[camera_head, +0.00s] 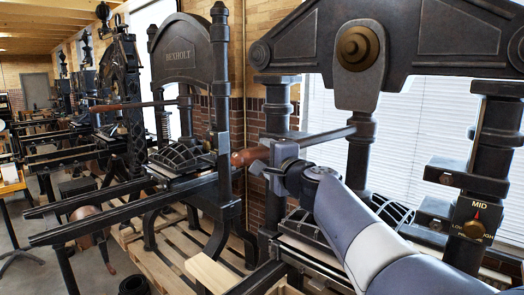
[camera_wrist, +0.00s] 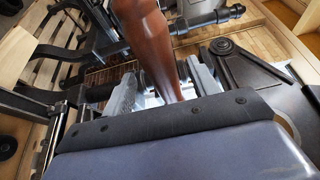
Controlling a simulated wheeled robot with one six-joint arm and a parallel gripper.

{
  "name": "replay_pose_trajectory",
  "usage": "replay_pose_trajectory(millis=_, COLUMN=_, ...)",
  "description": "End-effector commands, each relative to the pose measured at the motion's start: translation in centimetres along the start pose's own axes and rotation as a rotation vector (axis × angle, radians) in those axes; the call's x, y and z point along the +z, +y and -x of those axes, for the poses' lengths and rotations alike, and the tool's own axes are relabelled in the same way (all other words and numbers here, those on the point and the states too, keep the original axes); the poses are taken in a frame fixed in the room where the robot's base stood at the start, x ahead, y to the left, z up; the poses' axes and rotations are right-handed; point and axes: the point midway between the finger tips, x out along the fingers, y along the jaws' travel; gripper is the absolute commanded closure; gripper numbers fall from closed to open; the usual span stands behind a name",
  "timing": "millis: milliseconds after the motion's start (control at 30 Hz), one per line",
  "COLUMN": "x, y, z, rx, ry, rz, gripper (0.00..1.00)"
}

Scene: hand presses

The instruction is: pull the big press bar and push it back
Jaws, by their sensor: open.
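The big press (camera_head: 430,40) stands at the right of the head view. Its dark metal bar (camera_head: 325,136) reaches out to the left and ends in a brown wooden handle (camera_head: 250,156). My gripper (camera_head: 278,165) is at the handle, near where it meets the metal. In the wrist view the handle (camera_wrist: 148,35) runs down between the two grey fingers of my gripper (camera_wrist: 165,85), which are open with the handle between them. Whether either finger touches the wood I cannot tell. The handle's lower end is hidden behind my wrist.
A dial marked MID (camera_head: 477,228) sits on the press's right column. A smaller press marked BEXHOLT (camera_head: 180,55) stands to the left, with its own bar (camera_head: 135,105). More presses line the left. A wooden pallet (camera_head: 165,270) lies on the floor below.

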Motion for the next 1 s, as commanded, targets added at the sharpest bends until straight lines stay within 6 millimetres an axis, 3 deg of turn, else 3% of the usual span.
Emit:
replay_pose_trajectory(millis=233, x=0.1, y=-0.1, z=-2.5, rx=0.001, ry=-0.002, rz=0.0, gripper=0.43)
replay_pose_trajectory(millis=633, x=0.0, y=0.0, z=-3.0, rx=0.0, ry=0.0, rz=0.001, gripper=0.44)
replay_pose_trajectory(millis=1000, x=0.0, y=0.0, z=-2.9, rx=0.0, ry=0.0, rz=0.001, gripper=0.75)
